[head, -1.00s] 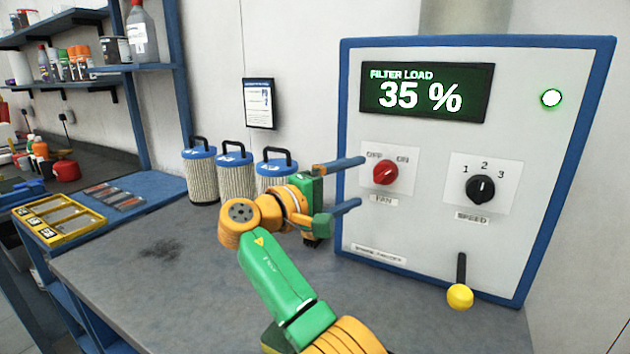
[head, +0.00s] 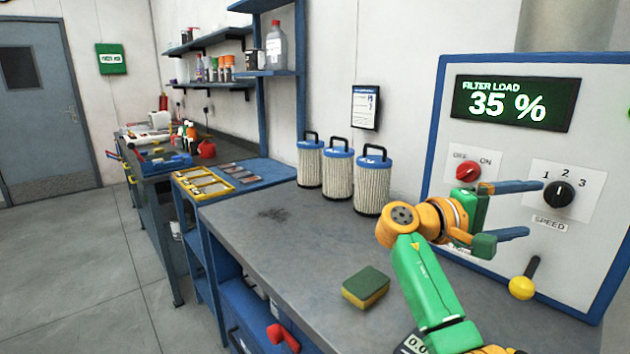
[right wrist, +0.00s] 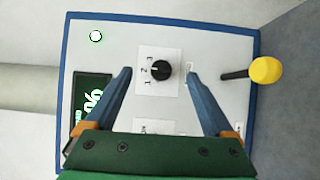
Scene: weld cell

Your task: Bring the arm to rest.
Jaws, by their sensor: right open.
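My right arm (head: 425,270) is green and orange and reaches up over the grey bench in the head view. My right gripper (head: 535,210) is open and empty, with its two blue fingers pointing right, in front of the control panel (head: 447,150). In the right wrist view the open fingers (right wrist: 157,75) frame the black speed knob (right wrist: 161,70), with the panel face behind them. I cannot tell the gap to the panel. The speed knob also shows in the head view (head: 558,194), just beyond the fingertips. My left gripper is not in view.
The panel has a red fan knob (head: 468,172), a yellow-tipped lever (head: 522,287) and a display (head: 516,102) reading 35 %. Several blue-capped filters stand at the bench back, including one (head: 372,185). A sponge (head: 366,288) lies on the bench (head: 300,250). Floor at left is clear.

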